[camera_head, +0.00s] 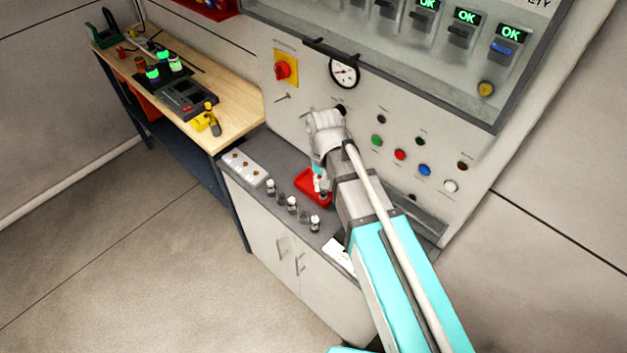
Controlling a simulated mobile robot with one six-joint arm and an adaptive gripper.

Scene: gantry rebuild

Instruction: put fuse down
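My gripper (319,178) points down over a small red tray (308,181) on the grey counter of the cabinet. Its fingertips are small in the picture and partly hidden by my own wrist and arm. A small pale piece shows at the fingertips; I cannot tell whether it is a fuse, part of the gripper or something in the tray. Several small white-and-dark fuse-like pieces stand in a row on the counter left of and in front of the tray, among them a left one (270,186), a middle one (292,203) and a front one (315,222).
A white block with round holes (246,168) lies at the counter's left end. The upright panel (300,120) with a red-yellow switch (286,69), gauge and buttons rises close behind my gripper. A wooden workbench (240,112) with tools stands to the left. A white card (338,252) lies near my arm.

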